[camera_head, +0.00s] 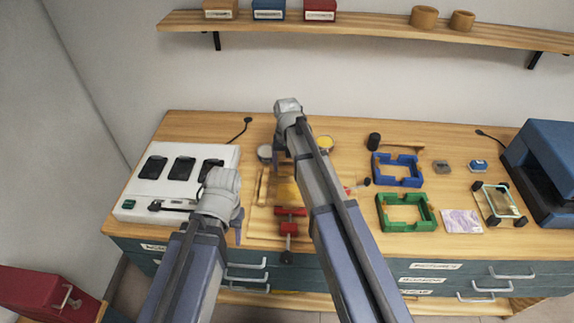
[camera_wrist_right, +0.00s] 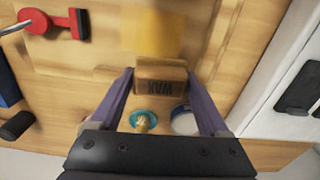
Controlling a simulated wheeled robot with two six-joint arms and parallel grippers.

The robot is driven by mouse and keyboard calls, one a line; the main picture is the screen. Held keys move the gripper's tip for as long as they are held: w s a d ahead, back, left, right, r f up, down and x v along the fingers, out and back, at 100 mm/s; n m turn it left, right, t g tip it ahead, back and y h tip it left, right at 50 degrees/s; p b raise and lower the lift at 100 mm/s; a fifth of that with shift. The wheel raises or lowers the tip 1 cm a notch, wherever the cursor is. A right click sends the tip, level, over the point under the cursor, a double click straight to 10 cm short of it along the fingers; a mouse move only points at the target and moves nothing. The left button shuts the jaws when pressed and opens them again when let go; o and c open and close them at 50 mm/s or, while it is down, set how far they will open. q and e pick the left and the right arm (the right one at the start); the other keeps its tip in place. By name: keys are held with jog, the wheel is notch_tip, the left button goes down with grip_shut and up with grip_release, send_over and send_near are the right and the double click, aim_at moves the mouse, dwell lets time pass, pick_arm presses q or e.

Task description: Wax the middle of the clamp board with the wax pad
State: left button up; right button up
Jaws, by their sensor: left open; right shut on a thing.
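The clamp board (camera_head: 257,218) is a pale wooden board on the bench, partly hidden by my arms. A red clamp (camera_head: 290,212) stands at its front edge and also shows in the right wrist view (camera_wrist_right: 52,24). A yellow patch (camera_head: 285,191) lies around the board's middle and shows in the wrist view (camera_wrist_right: 160,32). My right gripper (camera_wrist_right: 160,88) is shut on the wax pad (camera_wrist_right: 160,78), a brown block marked WAX, beside the yellow patch. Whether the pad touches the board is unclear. My left gripper (camera_head: 238,228) is open and empty, left of the clamp.
A white tray with dark devices (camera_head: 178,180) stands on the left. A tin (camera_head: 265,152) and a yellow-topped tin (camera_head: 325,143) stand behind the board. Blue (camera_head: 398,170) and green (camera_head: 406,212) frames lie to the right. A blue machine (camera_head: 545,170) stands at the far right.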

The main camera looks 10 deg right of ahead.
notch_tip(320, 180, up, 3)
jog(key=p, duration=0.3)
dwell(0.4)
jog(key=shift+f, duration=0.1)
dwell(0.4)
